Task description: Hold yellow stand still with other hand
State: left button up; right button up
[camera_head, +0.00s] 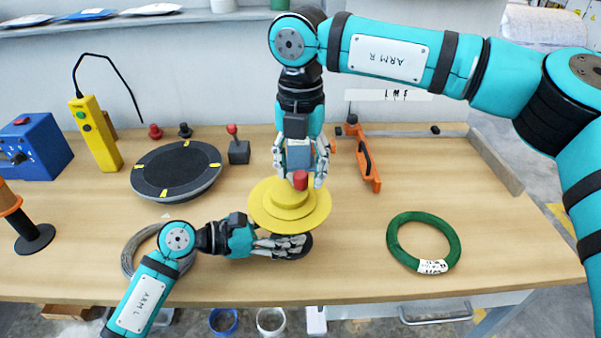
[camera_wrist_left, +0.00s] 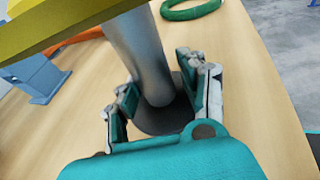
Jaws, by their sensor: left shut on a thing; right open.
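The yellow stand (camera_head: 262,207) has a wide round yellow plate with a raised hub and a red top piece (camera_head: 300,180). In the left wrist view its grey post (camera_wrist_left: 140,50) rises from a dark round base (camera_wrist_left: 165,118), under the yellow plate (camera_wrist_left: 60,22). My left gripper (camera_head: 298,243) is low beside the base in the head view and shut around the lower post, with fingers on both sides. My right gripper (camera_head: 306,178) points down above the hub, open, with its fingers beside the red piece. I cannot tell whether they touch it.
A green coil (camera_head: 450,255) lies on the table to the right. A grey wire coil (camera_head: 128,255) lies partly behind my left arm. A black turntable (camera_head: 143,180), a yellow pendant (camera_head: 97,135) and an orange tool (camera_head: 366,158) stand behind. The table between stand and green coil is clear.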

jog(key=shift+f, duration=0.95)
jog(key=shift+c, duration=0.3)
grip_shut()
